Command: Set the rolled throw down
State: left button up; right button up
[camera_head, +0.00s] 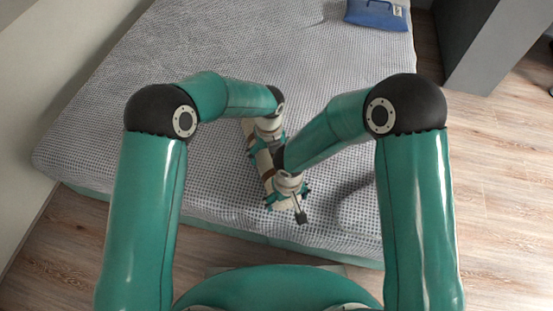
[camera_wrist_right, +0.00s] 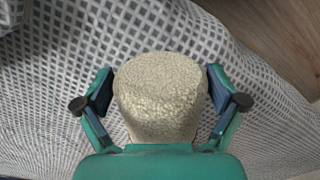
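The rolled throw (camera_head: 267,168) is a cream, fluffy roll with a brown band, low over the near part of the bed and running away from me. I cannot tell whether it touches the bed. My left gripper (camera_head: 266,143) is around its far part, fingers on either side. My right gripper (camera_head: 287,199) is around its near end. My wrists hide parts of the roll.
The bed (camera_head: 130,90) has a grey-and-white checked cover, with free room left, right and beyond the roll. A blue case (camera_head: 376,14) lies at its far right. Wooden floor (camera_head: 500,190) and a grey furniture panel (camera_head: 490,50) are to the right.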

dwell(0.3)
pick_arm(q)
jog(key=shift+w+r, duration=0.1)
jog(key=shift+r, duration=0.15)
notch_tip(320, 180, up, 11)
jog(key=shift+r, duration=0.1)
pick_arm(e)
jog(key=shift+w+r, duration=0.15)
jog(key=shift+w, duration=0.05)
pick_arm(q)
jog(key=shift+r, duration=0.1)
pick_arm(e)
jog(key=shift+r, duration=0.25)
notch_tip(320, 180, up, 10)
jog(key=shift+f, duration=0.1)
jog(key=shift+r, duration=0.7)
